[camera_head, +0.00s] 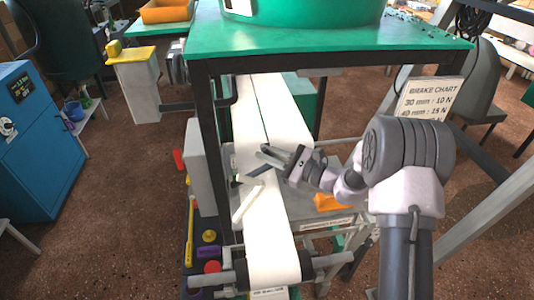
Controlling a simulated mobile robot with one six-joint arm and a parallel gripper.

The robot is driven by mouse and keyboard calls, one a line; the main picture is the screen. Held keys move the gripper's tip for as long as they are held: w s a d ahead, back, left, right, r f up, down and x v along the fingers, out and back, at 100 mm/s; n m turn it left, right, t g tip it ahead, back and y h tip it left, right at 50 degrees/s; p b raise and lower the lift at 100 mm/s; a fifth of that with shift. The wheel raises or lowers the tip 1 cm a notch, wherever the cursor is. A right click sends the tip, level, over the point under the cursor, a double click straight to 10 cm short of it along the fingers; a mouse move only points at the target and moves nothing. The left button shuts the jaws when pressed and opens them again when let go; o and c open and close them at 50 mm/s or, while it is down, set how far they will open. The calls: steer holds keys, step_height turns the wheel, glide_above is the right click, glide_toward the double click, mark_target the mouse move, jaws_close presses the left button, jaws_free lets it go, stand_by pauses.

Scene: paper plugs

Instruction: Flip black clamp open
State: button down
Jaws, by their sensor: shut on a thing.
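The black clamp (259,168) shows as a short dark bar slanting across the white paper strip (268,218), on the machine under the green-topped table. My gripper (268,152) reaches in from the right over the strip. Its fingers are shut on the clamp, close to the bar's upper end. The exact contact is small and partly hidden by the fingers. I cannot tell the clamp's exact angle from this view.
An orange piece (330,203) sits to the right. The green table (330,42) stands above, with a dark leg (215,150) at left. A brake chart sign (430,99) is at right.

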steer(key=shift+s+a+r+h+p, duration=0.1)
steer(key=shift+a+r+h+p, duration=0.3)
steer(key=shift+r+p, duration=0.4)
steer(key=s+a+r+n+g+h+p, duration=0.1)
steer(key=a+r+n+h+p, duration=0.2)
steer(key=a, duration=0.3)
steer(key=shift+a+h+p, duration=0.2)
steer(key=shift+h+p, duration=0.2)
steer(key=shift+s, duration=0.1)
steer(key=c, duration=1.4)
jaws_free()
steer(key=shift+a, duration=0.15)
steer(key=shift+f, duration=0.1)
steer(key=shift+s, duration=0.1)
